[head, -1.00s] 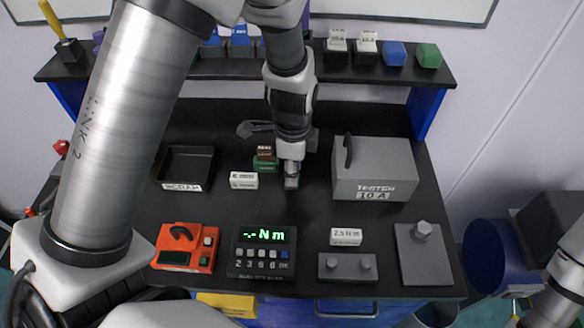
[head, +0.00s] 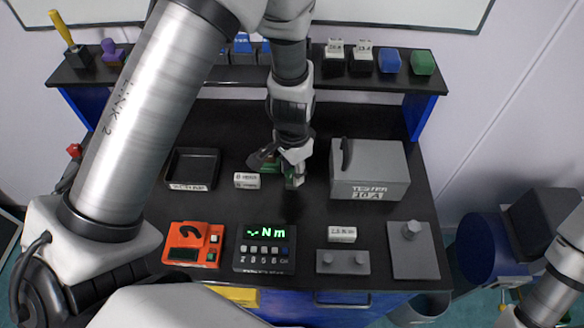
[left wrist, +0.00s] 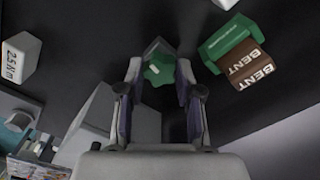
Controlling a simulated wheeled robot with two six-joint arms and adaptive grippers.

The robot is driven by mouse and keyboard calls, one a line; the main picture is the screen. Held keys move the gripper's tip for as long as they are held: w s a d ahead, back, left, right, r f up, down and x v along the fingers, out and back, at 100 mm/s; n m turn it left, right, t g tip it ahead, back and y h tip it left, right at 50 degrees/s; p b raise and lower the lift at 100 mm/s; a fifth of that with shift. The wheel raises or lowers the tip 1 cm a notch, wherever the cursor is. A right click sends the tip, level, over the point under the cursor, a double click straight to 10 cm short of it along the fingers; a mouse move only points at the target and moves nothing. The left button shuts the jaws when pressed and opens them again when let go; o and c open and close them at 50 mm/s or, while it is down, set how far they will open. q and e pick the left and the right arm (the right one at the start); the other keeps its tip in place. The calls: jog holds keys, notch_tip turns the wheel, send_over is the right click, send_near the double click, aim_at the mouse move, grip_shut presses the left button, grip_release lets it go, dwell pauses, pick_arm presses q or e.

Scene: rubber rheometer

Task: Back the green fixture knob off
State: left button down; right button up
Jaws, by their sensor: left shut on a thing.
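The green knob (left wrist: 160,71), lobed with a pale mark on top, sits between the fingers of my left gripper (left wrist: 158,80) in the left wrist view. The gripper is shut on it, and a grey body shows behind the knob. In the head view my left gripper (head: 293,180) reaches down to the middle of the black table and mostly hides the knob. Beside the gripper in the left wrist view are a green block (left wrist: 223,38) and a brown block (left wrist: 248,67) marked BENT. My right gripper is not in view.
A grey tester box (head: 370,178) stands close on the right. A black tray (head: 192,168) and a white label block (head: 247,181) are on the left. An orange device (head: 193,245), a torque display (head: 265,249) and a grey plate (head: 413,250) line the front.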

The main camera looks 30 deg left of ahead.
pick_arm(q)
jog(key=shift+r, duration=0.1)
jog(key=n+p, duration=0.3)
jog(key=shift+s+r+n, duration=0.1)
jog(key=shift+r+n, duration=0.15)
jog(key=shift+n, duration=0.05)
jog(key=shift+f+n, duration=0.4)
jog(key=shift+n, duration=0.1)
jog(key=c, duration=0.9)
grip_release()
